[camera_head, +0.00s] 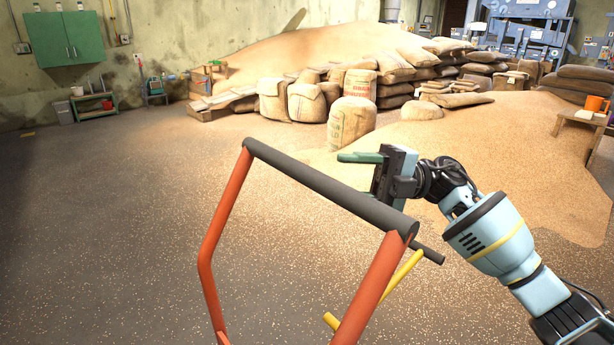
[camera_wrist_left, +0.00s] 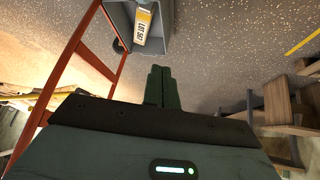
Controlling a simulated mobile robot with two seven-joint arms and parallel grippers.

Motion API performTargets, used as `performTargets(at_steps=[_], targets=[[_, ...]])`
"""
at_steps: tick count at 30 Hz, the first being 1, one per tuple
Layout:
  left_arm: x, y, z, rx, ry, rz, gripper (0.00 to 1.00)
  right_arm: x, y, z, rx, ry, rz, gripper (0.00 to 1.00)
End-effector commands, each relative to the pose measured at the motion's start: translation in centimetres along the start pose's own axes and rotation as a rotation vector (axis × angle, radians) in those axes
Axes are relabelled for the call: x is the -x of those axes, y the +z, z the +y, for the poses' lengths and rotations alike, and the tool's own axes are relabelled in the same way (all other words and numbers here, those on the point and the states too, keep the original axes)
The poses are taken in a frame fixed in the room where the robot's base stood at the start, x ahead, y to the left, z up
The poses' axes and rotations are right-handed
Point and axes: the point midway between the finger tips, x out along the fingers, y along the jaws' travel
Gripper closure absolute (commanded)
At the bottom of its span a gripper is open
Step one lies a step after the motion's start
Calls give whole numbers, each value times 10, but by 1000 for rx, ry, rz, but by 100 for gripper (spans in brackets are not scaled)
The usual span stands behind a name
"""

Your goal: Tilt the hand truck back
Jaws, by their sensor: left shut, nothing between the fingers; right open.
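The hand truck has a red-orange tubular frame (camera_head: 222,230) and a dark grey handle bar (camera_head: 320,184) across its top, in the lower middle of the head view. My right gripper (camera_head: 362,171) has green fingers, is open, and is at the far side of the bar, near its right end. Part of it is hidden by the bar, and I cannot tell whether it touches. My left gripper (camera_wrist_left: 163,86) shows only in the left wrist view, shut and empty. There the red frame (camera_wrist_left: 88,60) runs along the left side, apart from the fingers.
In the left wrist view a grey container-like part (camera_wrist_left: 166,42) with a yellow-and-white label is at the top, and wooden furniture (camera_wrist_left: 290,125) is at right. Sacks (camera_head: 351,121) and a grain heap (camera_head: 480,140) lie beyond the truck. The floor at left is clear.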

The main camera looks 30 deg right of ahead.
Motion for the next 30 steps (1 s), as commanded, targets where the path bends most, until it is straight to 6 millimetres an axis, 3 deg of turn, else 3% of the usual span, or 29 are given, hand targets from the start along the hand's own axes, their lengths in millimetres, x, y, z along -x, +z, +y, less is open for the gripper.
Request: performTargets(at_steps=[12,25,30], targets=[[9,-7,0,-3,-2,6,100,-59,-1,3,2,4,3,51],[11,-6,1,-1,-2,4,100,-70,0,1,0,3,1,51],[11,-7,1,0,-2,6,100,-70,0,1,0,3,1,71]])
